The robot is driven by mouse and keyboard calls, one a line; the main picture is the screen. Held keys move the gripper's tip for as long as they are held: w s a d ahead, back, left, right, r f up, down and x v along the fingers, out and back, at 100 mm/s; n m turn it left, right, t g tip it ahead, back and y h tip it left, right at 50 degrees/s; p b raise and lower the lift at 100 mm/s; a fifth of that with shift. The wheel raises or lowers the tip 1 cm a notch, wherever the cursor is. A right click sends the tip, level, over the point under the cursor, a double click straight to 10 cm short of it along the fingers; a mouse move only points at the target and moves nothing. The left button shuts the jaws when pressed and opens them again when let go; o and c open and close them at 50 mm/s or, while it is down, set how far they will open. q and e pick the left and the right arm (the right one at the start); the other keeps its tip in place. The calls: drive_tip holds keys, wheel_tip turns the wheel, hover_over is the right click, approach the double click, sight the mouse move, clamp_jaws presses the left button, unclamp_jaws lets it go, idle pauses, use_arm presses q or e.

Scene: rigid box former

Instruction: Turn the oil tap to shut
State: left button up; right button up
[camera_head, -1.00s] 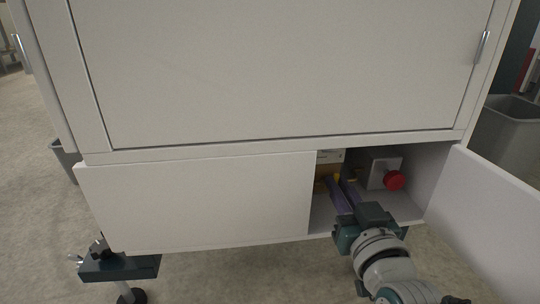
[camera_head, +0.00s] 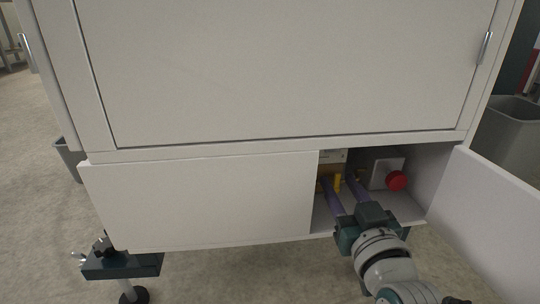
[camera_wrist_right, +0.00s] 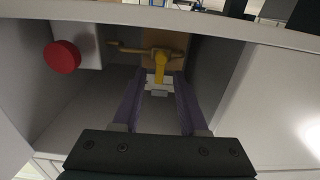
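The oil tap has a yellow handle (camera_wrist_right: 160,66) on a brass pipe (camera_wrist_right: 128,48), inside the open low compartment of the white machine. In the head view the yellow handle (camera_head: 337,183) shows small, near the compartment's left side. My right gripper (camera_head: 345,192) reaches into the compartment from the front. In the right wrist view its two purple fingers (camera_wrist_right: 158,95) stand apart, with the handle seen between and just beyond their tips. I cannot tell whether a finger touches it. My left gripper is not in view.
A red round knob (camera_head: 396,181) on a grey box (camera_head: 381,174) sits right of the tap. An open door (camera_head: 490,212) stands at the right and a closed white panel (camera_head: 200,200) at the left. A grey bin (camera_head: 510,130) stands at the far right.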

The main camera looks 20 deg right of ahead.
drive_tip(key=shift+s, duration=0.1)
drive_tip(key=shift+s+p, duration=0.3)
drive_tip(key=shift+p, duration=0.05)
drive_tip(key=p+v, duration=0.3)
drive_tip(key=v, duration=0.6)
drive_tip(key=shift+a+p, duration=0.15)
drive_tip(key=shift+p, duration=0.25)
